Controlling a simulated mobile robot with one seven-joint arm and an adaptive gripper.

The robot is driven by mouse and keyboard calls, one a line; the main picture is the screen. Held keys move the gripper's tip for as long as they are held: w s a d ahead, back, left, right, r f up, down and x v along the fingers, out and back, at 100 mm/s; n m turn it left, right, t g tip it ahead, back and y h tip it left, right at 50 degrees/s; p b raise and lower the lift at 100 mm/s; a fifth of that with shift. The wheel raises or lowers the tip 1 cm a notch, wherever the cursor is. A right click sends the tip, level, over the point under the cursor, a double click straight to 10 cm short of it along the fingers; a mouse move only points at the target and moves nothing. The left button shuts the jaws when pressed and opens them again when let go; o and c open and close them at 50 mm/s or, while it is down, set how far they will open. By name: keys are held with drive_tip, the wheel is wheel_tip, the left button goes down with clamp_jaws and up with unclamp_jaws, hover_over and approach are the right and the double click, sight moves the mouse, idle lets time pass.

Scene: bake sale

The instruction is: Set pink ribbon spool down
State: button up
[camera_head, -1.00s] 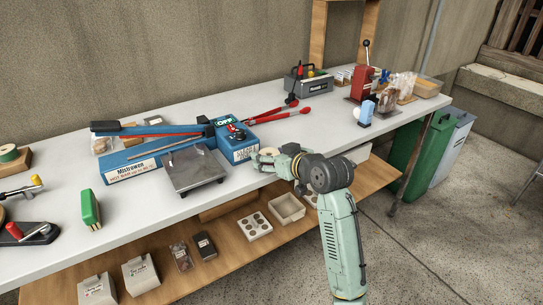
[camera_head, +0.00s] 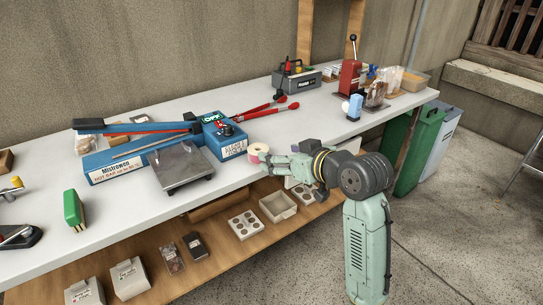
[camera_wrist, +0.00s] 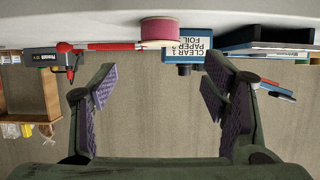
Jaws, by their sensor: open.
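The pink ribbon spool (camera_head: 257,152) stands on the white worktop near its front edge, just right of the blue sealer's end box. In the wrist view the spool (camera_wrist: 159,32) rests on the worktop, which appears upside down along the top. My gripper (camera_head: 270,161) is open, with its fingers just in front of the spool. In the wrist view my gripper (camera_wrist: 158,88) has its two purple-padded fingers spread wide. The spool lies beyond the fingertips and nothing is between them.
The blue bag sealer (camera_head: 150,150) and a grey-topped scale (camera_head: 180,166) stand left of the spool. A red-handled tool (camera_head: 265,107) lies behind it. A blue-and-white bottle (camera_head: 353,106) stands to the right.

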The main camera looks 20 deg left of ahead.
drive_tip(key=shift+s+d+r, duration=0.3)
drive_tip(key=shift+s+d, duration=0.15)
drive_tip(key=shift+d, duration=0.05)
